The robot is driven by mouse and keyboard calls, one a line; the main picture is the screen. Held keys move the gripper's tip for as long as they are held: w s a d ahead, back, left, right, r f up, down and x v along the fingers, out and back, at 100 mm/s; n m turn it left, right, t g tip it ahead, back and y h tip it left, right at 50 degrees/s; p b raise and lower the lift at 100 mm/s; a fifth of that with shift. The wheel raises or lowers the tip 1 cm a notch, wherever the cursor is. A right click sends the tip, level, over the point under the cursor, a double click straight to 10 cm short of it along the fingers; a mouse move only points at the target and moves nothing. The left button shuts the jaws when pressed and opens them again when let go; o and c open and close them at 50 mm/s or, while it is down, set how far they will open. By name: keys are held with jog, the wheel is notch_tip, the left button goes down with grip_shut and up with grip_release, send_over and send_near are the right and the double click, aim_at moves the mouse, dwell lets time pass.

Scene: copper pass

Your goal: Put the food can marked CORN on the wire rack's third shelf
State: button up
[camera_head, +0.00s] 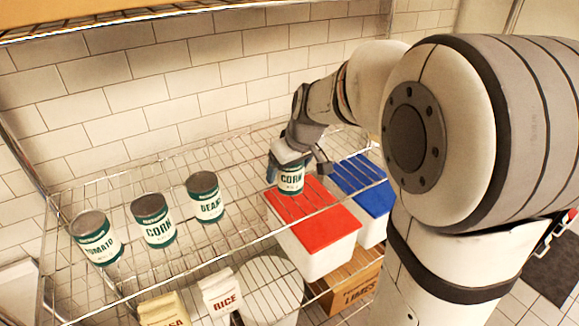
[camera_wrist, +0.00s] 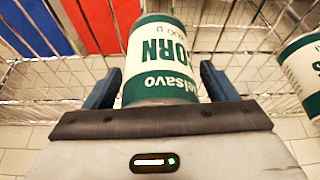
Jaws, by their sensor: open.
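A green-and-white can marked CORN (camera_head: 291,181) appears to stand upright on the wire rack's shelf (camera_head: 236,236), right of the other cans. My gripper (camera_head: 297,170) is at this can, with its open fingers on either side. In the wrist view the can (camera_wrist: 160,60) shows upside down between the two finger pads (camera_wrist: 158,86). Whether a pad touches it I cannot tell. A second can marked CORN (camera_head: 154,221) stands farther left on the same shelf. Which shelf this is by number I cannot tell.
A can marked TOMATO (camera_head: 97,240) and one marked BEANS (camera_head: 206,199) flank the second CORN can. Below the wires are white bins with red (camera_head: 312,215) and blue (camera_head: 362,184) lids, a RICE bag (camera_head: 221,294) and a LIMES box (camera_head: 350,285). Another shelf (camera_head: 120,14) hangs above.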

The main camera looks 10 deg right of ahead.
jog(key=shift+d+r, duration=0.1)
jog(key=shift+r, duration=0.45)
jog(key=b+v, duration=0.1)
jog(key=v, duration=1)
jog(key=s+f+m+h, duration=0.1)
jog(key=s+f+m, duration=0.1)
jog(key=s+f, duration=0.4)
jog(key=s+f+m+g, duration=0.1)
jog(key=s+f+m, duration=0.1)
jog(key=s+f, duration=0.4)
jog(key=s, duration=0.5)
jog(key=shift+s+a+f+h, duration=0.25)
jog(key=shift+s+f+h, duration=0.05)
jog(key=shift+s+h, duration=0.1)
